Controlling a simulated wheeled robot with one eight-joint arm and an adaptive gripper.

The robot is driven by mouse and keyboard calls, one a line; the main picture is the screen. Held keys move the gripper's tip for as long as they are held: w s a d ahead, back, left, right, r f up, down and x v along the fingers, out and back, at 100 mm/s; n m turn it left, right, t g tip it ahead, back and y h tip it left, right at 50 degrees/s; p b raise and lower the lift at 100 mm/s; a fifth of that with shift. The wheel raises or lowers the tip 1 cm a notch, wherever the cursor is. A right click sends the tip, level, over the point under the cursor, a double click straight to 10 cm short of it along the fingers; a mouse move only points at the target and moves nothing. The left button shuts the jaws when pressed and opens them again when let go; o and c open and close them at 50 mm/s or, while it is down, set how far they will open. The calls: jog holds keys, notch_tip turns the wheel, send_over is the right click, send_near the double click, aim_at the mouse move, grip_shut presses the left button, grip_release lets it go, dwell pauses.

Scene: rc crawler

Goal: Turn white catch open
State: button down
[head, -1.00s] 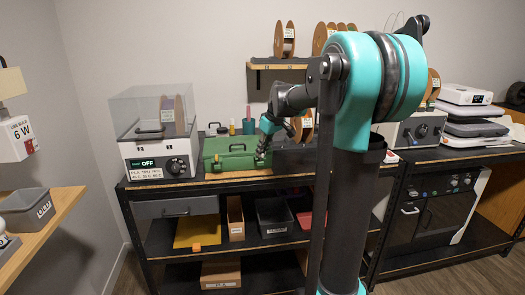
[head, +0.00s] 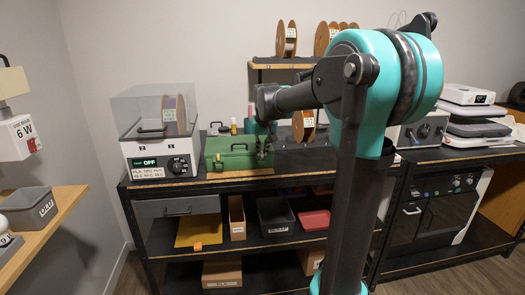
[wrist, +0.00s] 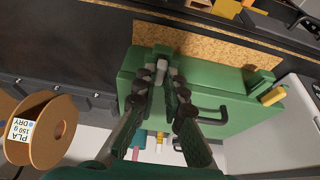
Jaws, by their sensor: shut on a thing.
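The green case (head: 222,160) sits on the bench top, and its front and dark handle (wrist: 210,112) show in the wrist view. The white catch (wrist: 161,68) is a small pale piece near one end of the case, between my fingertips. My gripper (wrist: 163,84) is shut on it, one finger on each side. The fingers hide part of the catch. In the head view my gripper (head: 264,152) is at the right end of the case, and the catch cannot be made out there. A yellow catch (wrist: 272,96) is at the case's other end.
A clear-lidded dryer (head: 160,150) stands left of the case. A brown filament spool (head: 303,126) stands to the right. Small bottles (wrist: 158,140) stand behind the case. Shelves below hold bins, including a black one (head: 275,216).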

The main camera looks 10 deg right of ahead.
dwell(0.4)
jog(key=c, duration=1.9)
grip_release()
jog(key=v, duration=1.2)
jog(key=s+d+f, duration=0.1)
jog(key=s+f, duration=0.7)
jog(key=f, duration=0.2)
jog(key=s+d+f, duration=0.2)
jog(key=s+f, duration=0.7)
jog(key=f, duration=0.2)
jog(key=s+d+f, duration=0.1)
jog(key=s+f, duration=0.8)
jog(key=f, duration=0.2)
jog(key=shift+d+f, duration=0.1)
jog(key=shift+d, duration=0.15)
